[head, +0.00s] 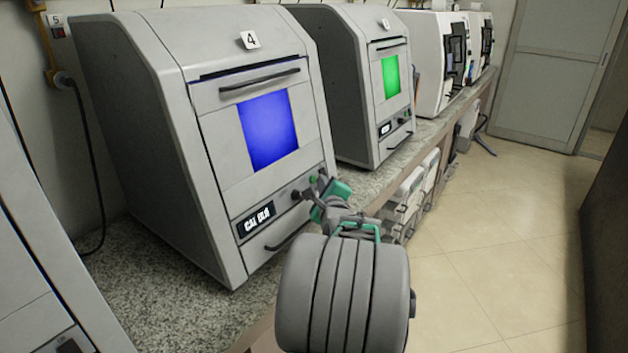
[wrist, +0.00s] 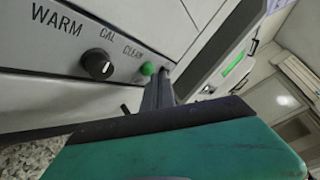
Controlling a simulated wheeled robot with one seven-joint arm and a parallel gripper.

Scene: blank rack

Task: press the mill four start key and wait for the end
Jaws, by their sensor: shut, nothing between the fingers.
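Mill four (head: 150,130) is the grey cabinet with a "4" label and a blue-lit window (head: 268,130). Its small display (head: 256,219) shows white characters that seem to begin with "CAL". A round green key (wrist: 148,69) sits on its lower front panel in the wrist view, right of a black knob (wrist: 98,64) marked WARM, CAL and CLEAN. My gripper (wrist: 164,74) is shut and empty, its dark fingertips just right of the green key. I cannot tell whether they touch it. In the head view my gripper (head: 318,186) is at the panel's right end.
A second mill (head: 350,90) with a green-lit window stands to the right on the same speckled counter (head: 160,290). White machines (head: 430,60) stand farther along. Mill four has handles above and below its window. The tiled floor (head: 480,240) on the right is clear.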

